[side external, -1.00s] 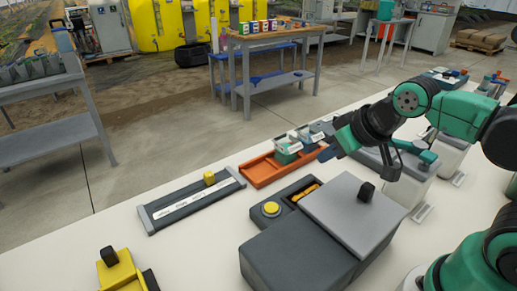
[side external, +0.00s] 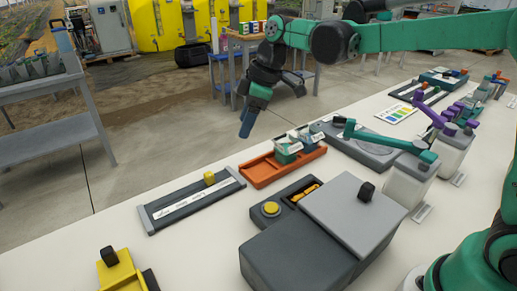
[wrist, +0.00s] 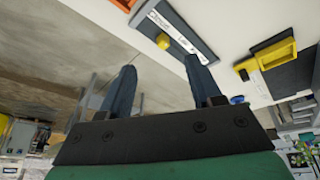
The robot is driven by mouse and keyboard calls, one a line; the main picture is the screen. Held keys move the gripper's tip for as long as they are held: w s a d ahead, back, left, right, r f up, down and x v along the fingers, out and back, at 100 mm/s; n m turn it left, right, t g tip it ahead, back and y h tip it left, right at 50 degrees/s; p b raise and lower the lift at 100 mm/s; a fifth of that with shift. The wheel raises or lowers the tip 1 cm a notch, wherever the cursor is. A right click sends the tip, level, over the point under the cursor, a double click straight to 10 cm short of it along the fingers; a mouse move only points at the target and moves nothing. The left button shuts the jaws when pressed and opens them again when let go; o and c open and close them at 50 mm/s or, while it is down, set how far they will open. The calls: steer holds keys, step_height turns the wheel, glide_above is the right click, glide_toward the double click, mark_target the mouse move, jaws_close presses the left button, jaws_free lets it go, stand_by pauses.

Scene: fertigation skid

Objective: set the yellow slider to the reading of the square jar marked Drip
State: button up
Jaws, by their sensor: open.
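The yellow slider (side external: 209,178) is a small knob on a long dark grey rail (side external: 165,222) with a white labelled strip. It stands toward the rail's far right end. It also shows in the wrist view (wrist: 163,41), beyond my fingers. Small jars with teal and grey parts and white labels (side external: 288,152) stand in the orange tray (side external: 262,178); their writing is too small to read, so I cannot tell which is marked Drip. My gripper (side external: 247,125) is open and empty, raised above the far edge of the table, apart from slider and jars. Its fingers (wrist: 160,72) point toward the rail.
A grey box with a black knob (side external: 366,191) and a yellow button (side external: 270,209) stand right of the rail. A yellow block (side external: 120,272) is at front left. Turquoise and purple levers (side external: 440,115) rise at the right. White table between rail and yellow block is clear.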

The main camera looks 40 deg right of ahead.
mark_target(209, 173)
steer(key=w+a+f+n+g, duration=0.1)
steer(key=w+f+n, duration=0.1)
steer(key=w+a+f+n+y, duration=0.1)
steer(key=f+n, duration=0.1)
steer(key=f, duration=0.1)
steer(key=w+a+f+n+g, duration=0.1)
steer(key=w+a+f+n, duration=0.1)
steer(key=shift+w+f+g+y, duration=0.15)
steer(key=shift+w+g+y, duration=0.15)
steer(key=shift+w+a+f+n, duration=0.1)
steer(key=shift+f+n, duration=0.25)
steer(key=shift+n, duration=0.05)
steer(key=shift+x, duration=2.85)
jaws_close()
